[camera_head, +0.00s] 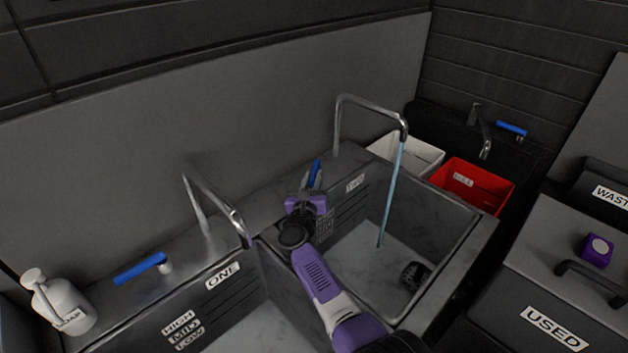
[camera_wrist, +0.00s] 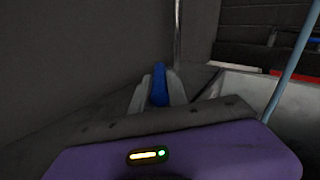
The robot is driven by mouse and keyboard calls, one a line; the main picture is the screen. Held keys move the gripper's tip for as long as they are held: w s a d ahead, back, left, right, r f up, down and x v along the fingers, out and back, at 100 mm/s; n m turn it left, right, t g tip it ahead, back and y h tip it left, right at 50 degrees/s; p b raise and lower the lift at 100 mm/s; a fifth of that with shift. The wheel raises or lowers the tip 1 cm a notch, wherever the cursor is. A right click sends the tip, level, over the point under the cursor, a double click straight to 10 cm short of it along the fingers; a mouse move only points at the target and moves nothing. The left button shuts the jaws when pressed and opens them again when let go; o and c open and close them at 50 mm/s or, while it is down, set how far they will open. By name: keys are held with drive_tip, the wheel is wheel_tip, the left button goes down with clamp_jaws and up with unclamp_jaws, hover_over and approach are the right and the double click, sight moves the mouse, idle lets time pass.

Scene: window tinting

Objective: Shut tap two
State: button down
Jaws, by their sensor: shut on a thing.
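Tap two is the tall silver spout (camera_head: 372,100) over the right basin, and a blue stream of water (camera_head: 391,190) runs from it into the basin. My gripper (camera_head: 310,190) is at that handle. In the wrist view the blue handle (camera_wrist: 160,85) sits between the two pale fingers of my gripper (camera_wrist: 157,92), which are shut on it. The handle's base is hidden by my gripper.
Tap one (camera_head: 215,205), with its blue handle (camera_head: 140,268), and a soap bottle (camera_head: 58,302) are at left. A dark round object (camera_head: 414,275) lies in the right basin. White (camera_head: 408,152) and red (camera_head: 472,187) bins stand behind right; a purple box (camera_head: 597,250) sits far right.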

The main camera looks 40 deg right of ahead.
sight(311, 188)
drive_tip(key=c, duration=1.3)
unclamp_jaws()
drive_tip(key=shift+r, duration=0.1)
drive_tip(key=shift+s+a, duration=0.2)
drive_tip(key=shift+a, duration=0.05)
drive_tip(key=shift+v, duration=3.55)
